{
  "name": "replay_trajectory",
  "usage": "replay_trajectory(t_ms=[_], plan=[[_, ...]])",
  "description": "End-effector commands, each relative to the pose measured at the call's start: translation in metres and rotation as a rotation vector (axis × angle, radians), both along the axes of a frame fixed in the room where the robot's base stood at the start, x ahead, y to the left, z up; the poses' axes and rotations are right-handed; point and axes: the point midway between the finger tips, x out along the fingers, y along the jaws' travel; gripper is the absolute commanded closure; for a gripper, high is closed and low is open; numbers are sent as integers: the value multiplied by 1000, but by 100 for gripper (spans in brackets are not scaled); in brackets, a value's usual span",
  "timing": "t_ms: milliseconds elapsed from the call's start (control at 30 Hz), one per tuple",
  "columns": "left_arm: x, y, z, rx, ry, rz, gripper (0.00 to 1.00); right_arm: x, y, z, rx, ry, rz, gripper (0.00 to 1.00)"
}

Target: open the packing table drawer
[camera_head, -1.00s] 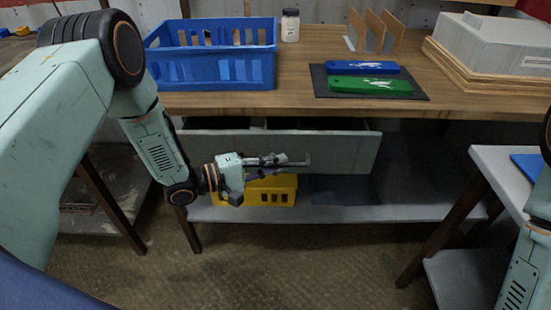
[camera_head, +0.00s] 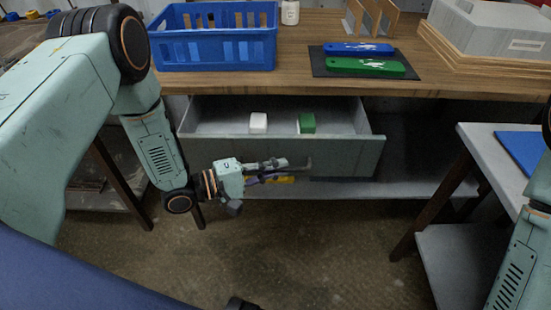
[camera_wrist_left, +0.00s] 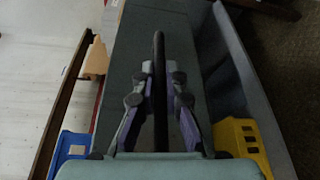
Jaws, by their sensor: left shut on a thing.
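The packing table drawer (camera_head: 330,155) is grey and stands pulled out from under the wooden table top (camera_head: 300,70). Its inside shows a white block (camera_head: 258,122) and a green block (camera_head: 307,123). My left gripper (camera_head: 280,168) is at the drawer front, shut on the dark bar handle (camera_head: 308,164). In the left wrist view the handle (camera_wrist_left: 160,85) runs between the two fingers (camera_wrist_left: 160,100), with the drawer front behind it. My right arm (camera_head: 520,260) shows only in part at the right edge; its gripper is out of view.
On the table top are a blue crate (camera_head: 213,50), a white jar (camera_head: 290,12), a dark mat (camera_head: 400,72) with blue and green items, and a grey box (camera_head: 490,30). A yellow bin (camera_wrist_left: 240,145) sits below the drawer. A side table (camera_head: 490,150) stands at right.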

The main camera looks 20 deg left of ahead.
Motion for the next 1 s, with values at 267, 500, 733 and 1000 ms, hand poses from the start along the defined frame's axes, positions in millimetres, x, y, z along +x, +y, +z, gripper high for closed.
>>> replay_trajectory(t_ms=[267, 500, 733, 1000], plan=[[-28, -7, 1, 0, 5, 3, 100, 0, 0, 11, 0, 0, 0, 60], [-43, -11, 0, 1, 3, 3, 100, 0, 0, 15, 0, 0, 0, 60], [-45, -12, 0, 0, 1, 3, 100, 0, 0, 15, 0, 0, 0, 60], [-46, -13, 0, 1, 2, 2, 81, 0, 0, 15, 0, 0, 0, 60]])
